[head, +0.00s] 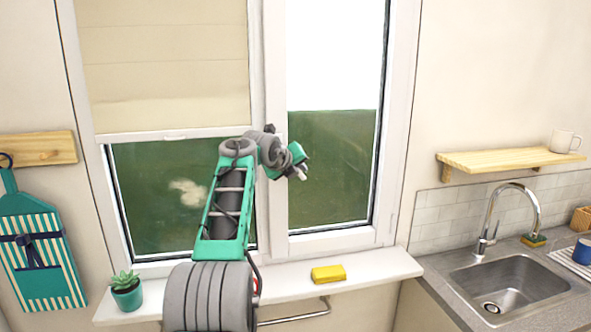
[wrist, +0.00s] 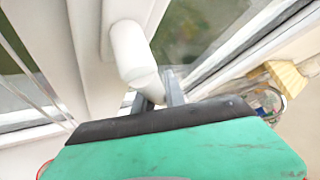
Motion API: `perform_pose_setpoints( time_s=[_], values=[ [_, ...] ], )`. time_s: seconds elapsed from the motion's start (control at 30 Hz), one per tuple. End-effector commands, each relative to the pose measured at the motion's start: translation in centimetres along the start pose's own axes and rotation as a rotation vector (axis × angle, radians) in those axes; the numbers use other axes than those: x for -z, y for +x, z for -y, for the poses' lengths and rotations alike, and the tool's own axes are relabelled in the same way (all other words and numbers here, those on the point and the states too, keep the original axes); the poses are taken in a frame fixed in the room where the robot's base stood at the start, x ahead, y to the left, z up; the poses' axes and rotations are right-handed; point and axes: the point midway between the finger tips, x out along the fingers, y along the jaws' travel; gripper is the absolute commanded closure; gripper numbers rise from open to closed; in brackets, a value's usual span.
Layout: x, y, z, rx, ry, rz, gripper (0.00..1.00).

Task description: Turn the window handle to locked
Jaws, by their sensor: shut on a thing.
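The window handle (wrist: 132,58) is white and rounded, and it runs from its mount on the white frame down toward my fingers in the wrist view. My gripper (wrist: 158,92) is shut on the free end of the handle, with one grey finger on each side. In the head view my gripper (head: 299,173) is at the middle of the window, in front of the right sash (head: 277,215). The handle is hidden there behind my arm, so its angle to the frame is hard to tell.
A white sill (head: 385,265) runs below the window, with a potted succulent (head: 127,292) at its left and a yellow sponge-like block (head: 328,274) right of my arm. A beige blind (head: 165,65) covers the upper left pane. A sink (head: 515,285) stands at right.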

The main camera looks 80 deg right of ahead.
Motion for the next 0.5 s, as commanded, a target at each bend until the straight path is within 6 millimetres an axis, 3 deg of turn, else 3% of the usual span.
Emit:
perform_pose_setpoints(
  time_s=[0.07, 0.1, 0.3, 0.5],
  values=[
    [-0.05, -0.01, -0.08, -0.001, -0.001, 0.001, 1.0],
    [-0.06, -0.02, -0.09, -0.001, -0.001, 0.001, 0.84],
    [-0.06, -0.03, -0.08, 0.0, -0.001, 0.001, 0.68],
    [-0.05, -0.03, -0.05, 0.0, -0.001, 0.001, 0.63]
  ],
)
